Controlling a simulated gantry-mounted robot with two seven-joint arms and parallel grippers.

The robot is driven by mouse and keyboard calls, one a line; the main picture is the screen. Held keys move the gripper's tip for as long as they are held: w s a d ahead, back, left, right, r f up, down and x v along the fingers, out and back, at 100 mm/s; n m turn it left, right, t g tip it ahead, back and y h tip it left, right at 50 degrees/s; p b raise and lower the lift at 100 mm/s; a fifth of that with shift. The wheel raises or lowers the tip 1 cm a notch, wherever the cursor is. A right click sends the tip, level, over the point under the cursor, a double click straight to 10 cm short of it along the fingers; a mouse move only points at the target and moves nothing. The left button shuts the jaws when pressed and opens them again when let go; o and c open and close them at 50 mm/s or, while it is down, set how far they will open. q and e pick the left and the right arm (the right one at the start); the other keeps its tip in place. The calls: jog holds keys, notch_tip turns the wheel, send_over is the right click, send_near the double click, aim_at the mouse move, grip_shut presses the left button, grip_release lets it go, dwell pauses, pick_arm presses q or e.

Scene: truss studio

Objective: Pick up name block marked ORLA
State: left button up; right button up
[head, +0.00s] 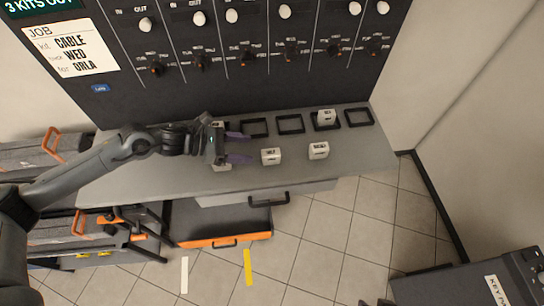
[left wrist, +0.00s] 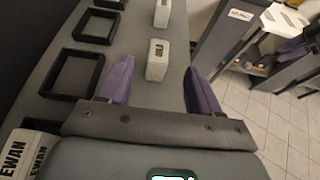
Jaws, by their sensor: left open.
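My left gripper (head: 239,148) is open and empty over the left part of the grey counter, its purple fingers pointing right; they also show in the left wrist view (left wrist: 158,85). White blocks stand on the counter to its right: a nearer block (head: 270,157), also ahead between the fingers in the left wrist view (left wrist: 157,60), and a farther block (head: 318,151). Their lettering is too small to read, so I cannot tell which is ORLA. Another block (head: 222,167) is partly hidden beneath the gripper. A block reading EWAN (left wrist: 22,154) is at lower left in the left wrist view.
Black square frames (head: 290,124) line the counter's back edge; one holds a white block (head: 326,115). A dark panel with knobs (head: 250,70) rises behind. A job card (head: 72,46) reads CABLE, WED, ORLA. The counter's right end (head: 370,155) is clear.

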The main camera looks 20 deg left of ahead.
aim_at(272, 152)
pick_arm(q)
jog(key=shift+p+x, duration=0.75)
jog(key=shift+x, duration=3)
jog(key=shift+a+f, duration=0.1)
jog(key=shift+f, duration=0.1)
jog(key=shift+c, duration=0.5)
jog(key=c, duration=1)
